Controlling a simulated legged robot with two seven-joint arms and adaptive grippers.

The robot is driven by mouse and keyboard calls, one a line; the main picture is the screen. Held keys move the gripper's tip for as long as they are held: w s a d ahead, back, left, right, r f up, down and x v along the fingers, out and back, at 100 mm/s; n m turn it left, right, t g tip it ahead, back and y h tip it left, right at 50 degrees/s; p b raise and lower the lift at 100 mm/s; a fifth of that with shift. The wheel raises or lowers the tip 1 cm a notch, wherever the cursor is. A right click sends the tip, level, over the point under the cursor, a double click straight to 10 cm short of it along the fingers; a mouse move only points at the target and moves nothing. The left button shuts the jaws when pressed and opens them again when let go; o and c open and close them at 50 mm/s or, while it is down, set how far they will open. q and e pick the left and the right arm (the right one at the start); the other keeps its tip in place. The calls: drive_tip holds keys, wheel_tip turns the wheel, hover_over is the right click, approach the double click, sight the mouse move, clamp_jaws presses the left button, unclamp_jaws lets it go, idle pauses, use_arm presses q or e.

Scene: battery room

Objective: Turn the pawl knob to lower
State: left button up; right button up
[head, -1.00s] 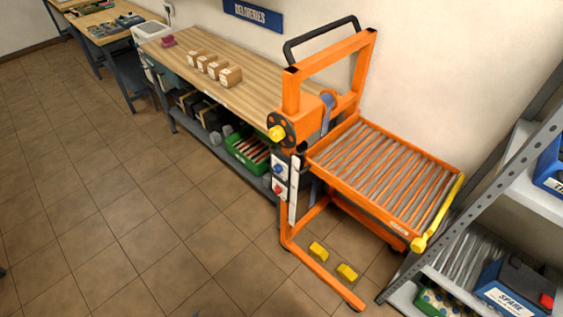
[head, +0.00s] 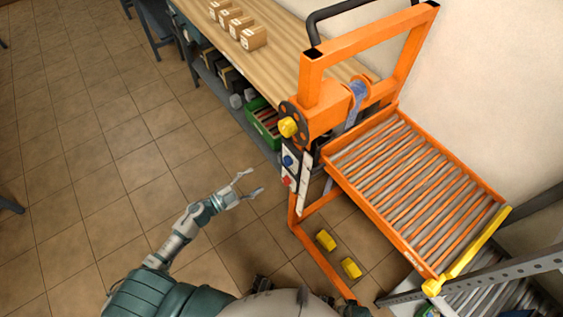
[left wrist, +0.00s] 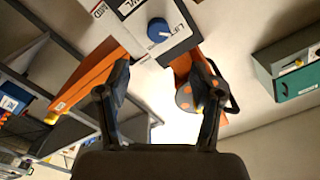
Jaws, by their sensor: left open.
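The orange lift (head: 312,98) stands in front of me on the right. On its post is a white panel with a blue knob (head: 288,160) and a red knob (head: 287,181) below it. In the left wrist view, the blue knob (left wrist: 158,30) has a pale pointer line, and part of the lettering reads "WL" and "LIFT". My left gripper (head: 253,182) is open and empty, left of the panel and apart from it. In the left wrist view its fingers (left wrist: 160,70) point towards the blue knob. My right gripper is not in view.
A yellow handle (head: 288,127) sits on a dark wheel above the panel. The roller tray (head: 415,185) extends right. Two yellow pedals (head: 326,240) are low on the lift. A wooden bench (head: 277,55) with boxes stands behind.

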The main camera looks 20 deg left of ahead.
sight(284, 163)
use_arm(q)
drive_tip(key=x, duration=1.1)
drive_tip(key=shift+d+r, duration=0.1)
drive_tip(key=shift+d, duration=0.45)
drive_tip(key=shift+w, duration=0.45)
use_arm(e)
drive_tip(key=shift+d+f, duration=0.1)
